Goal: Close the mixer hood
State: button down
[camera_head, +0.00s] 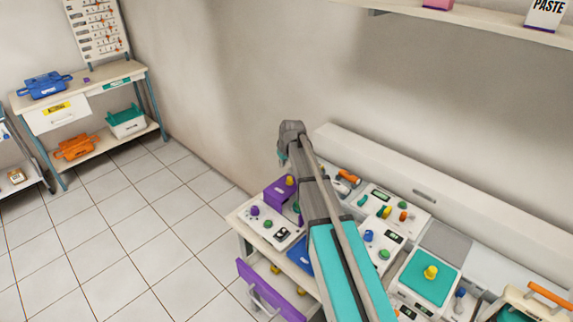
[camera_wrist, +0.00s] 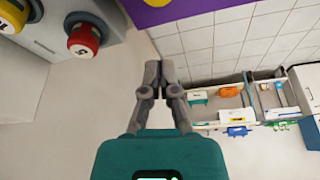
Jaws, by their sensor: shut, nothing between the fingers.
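A purple cover with a yellow knob (camera_head: 279,192) stands at the left end of the white bench, partly behind my arm; it looks like the mixer hood, but its open or shut state is not clear. In the wrist view a purple surface (camera_wrist: 205,10) with a yellow part crosses the top edge, probably the same cover. My gripper (camera_wrist: 160,68) is shut and empty, its two fingers close together. In the head view my gripper (camera_head: 283,157) is above and beyond the purple cover, near the wall, apart from it as far as I can see.
A control panel (camera_head: 275,232) with knobs and a teal lid (camera_head: 425,278) with a yellow knob are on the bench. A purple-fronted drawer (camera_head: 262,290) stands open below. Red and yellow knobs (camera_wrist: 83,38) are close in the wrist view. The tiled floor at left is clear.

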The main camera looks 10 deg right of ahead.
aim_at(285, 178)
jog(key=b+x, duration=0.2)
jog(key=x, duration=0.1)
jog(key=shift+f, duration=0.15)
jog(key=s, duration=0.2)
jog(key=s+d, duration=0.1)
jog(key=shift+r, duration=0.25)
jog(key=shift+s+d, duration=0.25)
jog(key=shift+s, duration=0.15)
